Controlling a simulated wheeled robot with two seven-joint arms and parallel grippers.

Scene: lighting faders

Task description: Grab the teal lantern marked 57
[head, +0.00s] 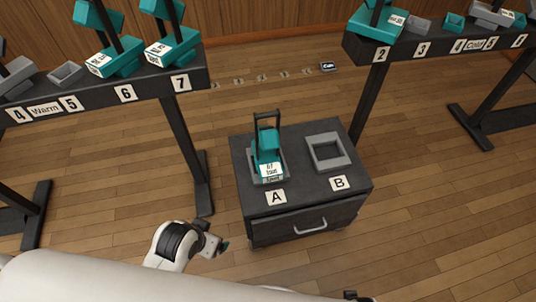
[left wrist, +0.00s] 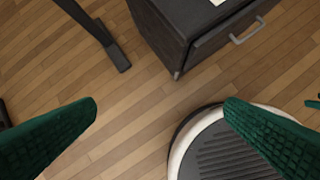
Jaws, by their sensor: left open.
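A teal lantern (head: 267,141) with a dark handle stands upright in the grey tray marked A on the dark cabinet (head: 310,195). Its white label is small; the number seems to end in 7, but I cannot read it surely. My left gripper (head: 224,247) is low in front of the cabinet's left corner, apart from the lantern. The lantern is out of that view. A small part of what may be my right gripper (left wrist: 313,103) shows at the right edge; its jaws cannot be made out.
A grey tray (head: 328,151) marked B is empty beside A. The cabinet has a drawer with a handle (head: 311,226). Racks marked Warm (head: 105,95) and Cold (head: 440,45) hold other teal lanterns. Their dark legs stand on the wooden floor (head: 430,225).

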